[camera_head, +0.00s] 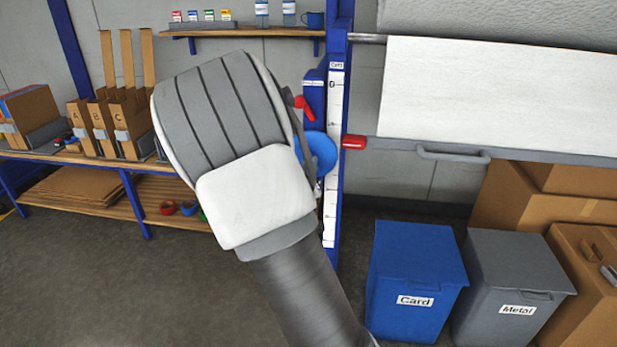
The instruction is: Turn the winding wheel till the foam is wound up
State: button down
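A white sheet, seemingly the foam (500,95), hangs at the upper right below a wide grey roll (510,22). A grey bar with a handle (452,155) runs along its lower edge and has a red end piece (354,142). A round blue part (321,152), possibly the winding wheel, shows by the blue post, partly hidden behind my arm. A red lever-like part (304,107) is just above it. My arm fills the middle. My gripper cannot be made out; whether it touches the blue part is hidden.
A blue Card bin (415,265) and a grey Metal bin (510,270) stand below the sheet, with cardboard boxes (520,195) beside them. A blue post (338,60) stands right of my arm. A workbench (80,158) with cartons is left. Floor at lower left is clear.

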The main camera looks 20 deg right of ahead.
jog(key=shift+f+m+b, duration=0.1)
jog(key=shift+m+b, duration=1.5)
jog(key=shift+m, duration=0.2)
jog(key=c, duration=0.9)
grip_release()
jog(key=shift+o, duration=0.2)
